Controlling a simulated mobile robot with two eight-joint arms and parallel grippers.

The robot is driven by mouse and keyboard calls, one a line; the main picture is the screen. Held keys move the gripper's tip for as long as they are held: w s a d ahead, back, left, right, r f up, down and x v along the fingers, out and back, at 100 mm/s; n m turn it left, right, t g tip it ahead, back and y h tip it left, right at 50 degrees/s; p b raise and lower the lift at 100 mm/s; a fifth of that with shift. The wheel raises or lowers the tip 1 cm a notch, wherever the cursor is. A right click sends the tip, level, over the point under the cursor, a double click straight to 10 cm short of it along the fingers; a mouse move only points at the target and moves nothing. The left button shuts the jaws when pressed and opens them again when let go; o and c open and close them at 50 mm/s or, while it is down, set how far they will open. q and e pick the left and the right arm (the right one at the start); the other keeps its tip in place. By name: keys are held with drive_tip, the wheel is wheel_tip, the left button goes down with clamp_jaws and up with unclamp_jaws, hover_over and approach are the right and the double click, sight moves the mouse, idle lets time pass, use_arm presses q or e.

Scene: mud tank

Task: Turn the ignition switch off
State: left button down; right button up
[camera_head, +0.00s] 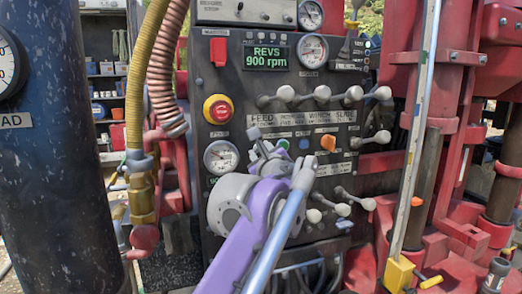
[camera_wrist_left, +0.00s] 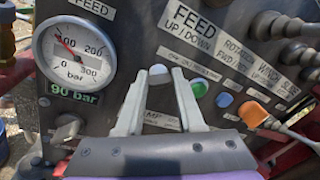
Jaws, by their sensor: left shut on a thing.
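The upright dark control panel (camera_head: 290,95) fills the middle of the head view. My left gripper (camera_head: 265,148) is at its lower left part, just right of the pressure gauge. In the left wrist view my left gripper (camera_wrist_left: 160,78) is shut on a small light grey knob (camera_wrist_left: 160,98) between its fingertips. No readable label marks this knob as the ignition switch; the label below it is partly covered. The display (camera_head: 265,57) reads REVS 900 rpm. My right gripper is not in view.
Right of the fingers are a green button (camera_wrist_left: 199,88), a blue button (camera_wrist_left: 224,100) and an orange knob (camera_wrist_left: 252,113). A row of levers (camera_head: 320,95) sticks out above. A red emergency button (camera_head: 218,109) and hoses (camera_head: 165,70) are at the left.

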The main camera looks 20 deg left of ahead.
use_arm(q)
drive_tip(key=shift+f+n+t+y+p, duration=0.15)
drive_tip(key=shift+n+y+p, duration=0.3)
drive_tip(key=shift+n+p, duration=2.3)
drive_tip(key=shift+n+t+y+p, duration=0.15)
drive_tip(key=shift+n+y+p, duration=0.3)
drive_tip(key=shift+n+p, duration=2.3)
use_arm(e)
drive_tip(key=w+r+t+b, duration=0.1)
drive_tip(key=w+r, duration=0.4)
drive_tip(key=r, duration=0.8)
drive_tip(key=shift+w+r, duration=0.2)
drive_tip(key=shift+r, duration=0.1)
use_arm(q)
drive_tip(key=shift+n, duration=0.7)
drive_tip(key=c, duration=0.5)
unclamp_jaws()
drive_tip(key=shift+c, duration=0.2)
